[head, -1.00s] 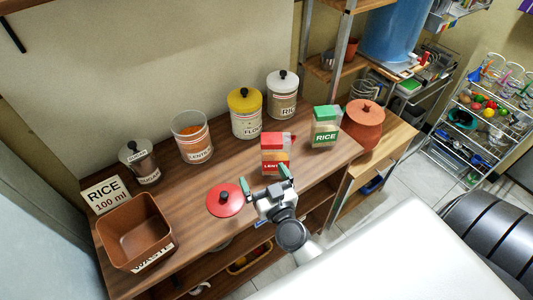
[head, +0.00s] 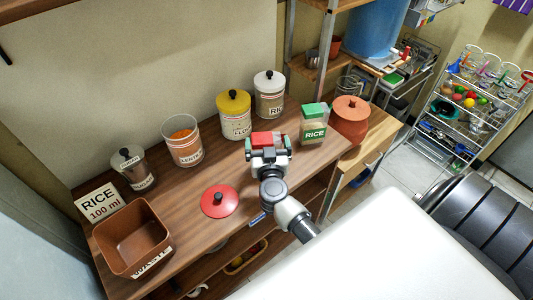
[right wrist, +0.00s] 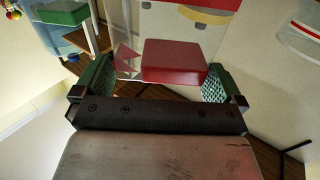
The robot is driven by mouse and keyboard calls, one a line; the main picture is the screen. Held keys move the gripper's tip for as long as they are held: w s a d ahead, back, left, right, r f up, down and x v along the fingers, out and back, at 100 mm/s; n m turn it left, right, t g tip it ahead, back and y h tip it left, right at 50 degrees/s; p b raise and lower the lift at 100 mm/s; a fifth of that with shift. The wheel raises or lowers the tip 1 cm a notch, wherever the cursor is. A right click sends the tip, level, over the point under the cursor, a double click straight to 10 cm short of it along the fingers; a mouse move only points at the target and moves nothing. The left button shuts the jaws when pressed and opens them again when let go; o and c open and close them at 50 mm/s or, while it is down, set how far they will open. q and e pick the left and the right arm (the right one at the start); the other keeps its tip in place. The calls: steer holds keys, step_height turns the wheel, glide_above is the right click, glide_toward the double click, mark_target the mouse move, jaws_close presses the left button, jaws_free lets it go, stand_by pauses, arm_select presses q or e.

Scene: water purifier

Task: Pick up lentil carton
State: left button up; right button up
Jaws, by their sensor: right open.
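The lentil carton (head: 266,138) stands on the wooden counter, and its red top shows just past my right gripper (head: 269,152) in the head view. The gripper and wrist hide most of its front. In the right wrist view the carton's red part (right wrist: 176,61) lies between the two green-padded fingers of my right gripper (right wrist: 155,82). The fingers are open, one on each side, with a small gap at the right finger. I cannot tell whether the left finger touches. My left gripper is not in view.
A green-topped rice carton (head: 314,125) stands to the right, near a terracotta pot (head: 350,119). Flour (head: 234,115) and rice (head: 269,94) canisters stand behind. A red lid (head: 219,201) lies left of my arm. A brown waste bin (head: 132,235) stands at the left front.

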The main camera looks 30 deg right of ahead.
steer(key=x, duration=0.2)
steer(key=shift+w+d+f, duration=0.1)
steer(key=shift+w, duration=0.2)
steer(key=shift+s, duration=0.1)
steer(key=shift+c, duration=1.1)
steer(key=c, duration=0.8)
